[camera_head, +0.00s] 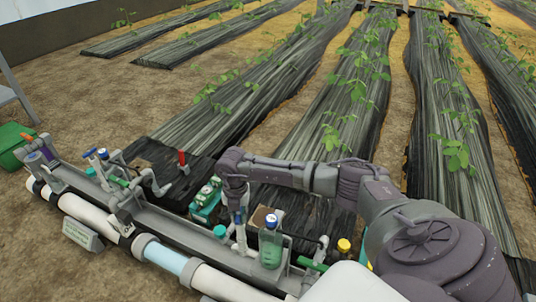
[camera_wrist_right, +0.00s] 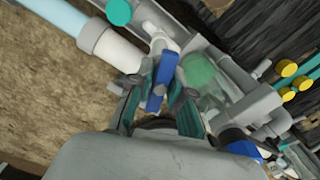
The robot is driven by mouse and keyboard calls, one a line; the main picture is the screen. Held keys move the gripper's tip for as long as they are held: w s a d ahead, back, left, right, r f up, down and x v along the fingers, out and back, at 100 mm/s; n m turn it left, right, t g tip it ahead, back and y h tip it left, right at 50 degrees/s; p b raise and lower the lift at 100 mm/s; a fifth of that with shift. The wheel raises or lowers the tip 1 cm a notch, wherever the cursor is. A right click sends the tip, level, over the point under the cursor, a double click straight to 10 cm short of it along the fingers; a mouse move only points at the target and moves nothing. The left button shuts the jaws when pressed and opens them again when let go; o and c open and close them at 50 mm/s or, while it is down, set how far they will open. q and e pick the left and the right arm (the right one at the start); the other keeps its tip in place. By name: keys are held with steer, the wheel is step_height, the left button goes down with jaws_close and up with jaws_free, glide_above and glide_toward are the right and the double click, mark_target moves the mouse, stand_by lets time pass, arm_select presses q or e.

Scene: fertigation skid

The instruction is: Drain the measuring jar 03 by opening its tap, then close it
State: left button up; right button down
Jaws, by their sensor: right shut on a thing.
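A clear measuring jar (camera_head: 271,249) holding green liquid stands on the grey skid rail in the head view, with a blue cap on top. It also shows in the right wrist view (camera_wrist_right: 205,75), tilted by the camera angle; no jar number is readable. Beside it, my right gripper (camera_head: 239,212) points down at the pipework. In the right wrist view, a blue tap handle (camera_wrist_right: 161,82) lies between the fingers of my right gripper (camera_wrist_right: 158,102), which is shut on it. The fingers and arm partly hide the tap. My left gripper is not in view.
A white pipe (camera_head: 95,213) with a light-blue section (camera_head: 165,258) runs along the front. A teal device (camera_head: 205,202), a red-handled valve (camera_head: 182,160) and a yellow cap (camera_head: 344,245) stand around the skid. Planted black rows (camera_head: 330,120) lie behind.

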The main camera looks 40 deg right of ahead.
steer(key=n, duration=0.8)
steer(key=n+b, duration=0.1)
steer(key=n, duration=0.6)
stand_by(5.9)
